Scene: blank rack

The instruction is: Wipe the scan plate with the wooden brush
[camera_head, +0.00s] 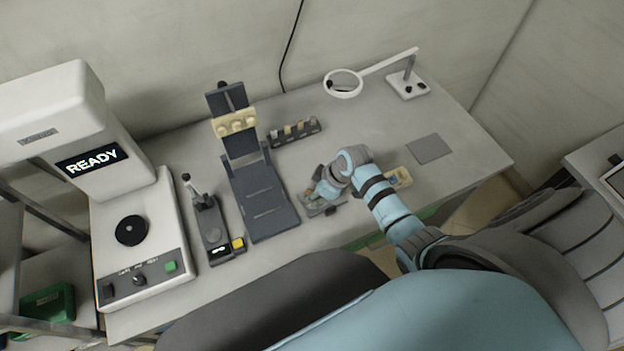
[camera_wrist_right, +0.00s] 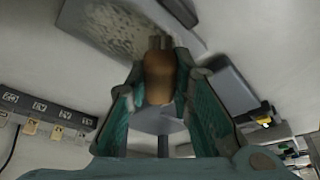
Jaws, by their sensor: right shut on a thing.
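My right gripper (camera_head: 322,190) is low over the front middle of the table, at a small grey tray (camera_head: 326,208). In the right wrist view its fingers (camera_wrist_right: 160,90) are shut on the brown wooden brush (camera_wrist_right: 159,75), which points away from the palm. The brush tip is close to a grey tray with a speckled face (camera_wrist_right: 115,28); I cannot tell whether they touch. In the head view the brush is mostly hidden by the gripper. A black round plate (camera_head: 131,230) sits on the white machine at left; I cannot tell if it is the scan plate. My left gripper is not in view.
The white machine's screen (camera_head: 92,160) reads READY. A dark stand (camera_head: 262,205) and a small lever device (camera_head: 213,235) stand between it and my gripper. A slotted block (camera_head: 296,132) and ring magnifier (camera_head: 343,84) are behind. A grey square (camera_head: 429,149) lies at right.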

